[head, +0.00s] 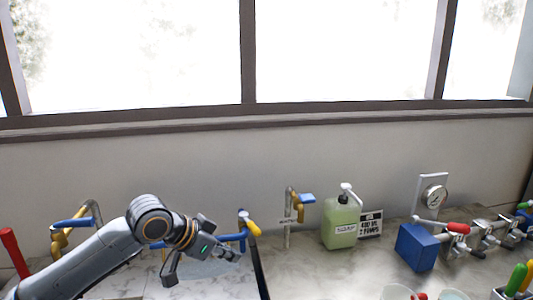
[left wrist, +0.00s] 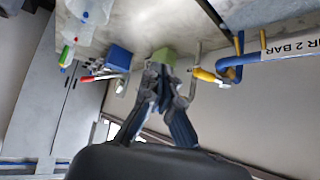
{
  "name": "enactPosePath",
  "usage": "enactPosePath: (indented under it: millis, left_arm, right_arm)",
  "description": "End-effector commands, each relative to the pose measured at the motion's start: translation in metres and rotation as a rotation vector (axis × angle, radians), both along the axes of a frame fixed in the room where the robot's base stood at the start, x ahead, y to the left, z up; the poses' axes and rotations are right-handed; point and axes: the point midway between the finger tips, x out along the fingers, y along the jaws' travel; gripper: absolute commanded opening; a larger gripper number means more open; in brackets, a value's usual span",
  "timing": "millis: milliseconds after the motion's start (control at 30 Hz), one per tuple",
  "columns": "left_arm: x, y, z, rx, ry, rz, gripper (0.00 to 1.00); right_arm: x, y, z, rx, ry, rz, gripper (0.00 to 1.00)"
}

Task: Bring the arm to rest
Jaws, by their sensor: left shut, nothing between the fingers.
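My left arm comes in from the lower left in the head view, bent at a rounded joint. Its left gripper (head: 229,255) hangs over the marble counter (head: 330,275), near a blue pipe with a yellow end (head: 243,232). In the left wrist view the gripper (left wrist: 160,80) has its dark fingers together and holds nothing. My right gripper is not in view.
A green soap bottle (head: 341,222) with a white pump stands right of the gripper, beside a small sign (head: 370,224). A tap (head: 289,215) stands behind.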

Motion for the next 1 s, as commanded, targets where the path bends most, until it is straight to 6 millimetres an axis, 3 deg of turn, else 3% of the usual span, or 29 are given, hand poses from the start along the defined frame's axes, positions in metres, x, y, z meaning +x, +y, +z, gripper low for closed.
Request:
enactPosePath:
  millis: [367,633,833,1000]
  left_arm:
    - [-0.040,-0.027,-0.060,0.009,0.027,-0.038,0.00]
    - [-0.098,-0.044,-0.123,-0.009,0.061,-0.006,0.00]
    - [-0.148,-0.031,-0.166,-0.014,0.107,0.116,0.00]
    - [-0.195,0.001,-0.200,0.015,0.171,0.278,0.00]
  right_arm:
    - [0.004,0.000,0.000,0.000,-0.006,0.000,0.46]
    - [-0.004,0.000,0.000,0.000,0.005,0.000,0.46]
    - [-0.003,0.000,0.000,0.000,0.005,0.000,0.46]
    - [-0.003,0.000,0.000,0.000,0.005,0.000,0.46]
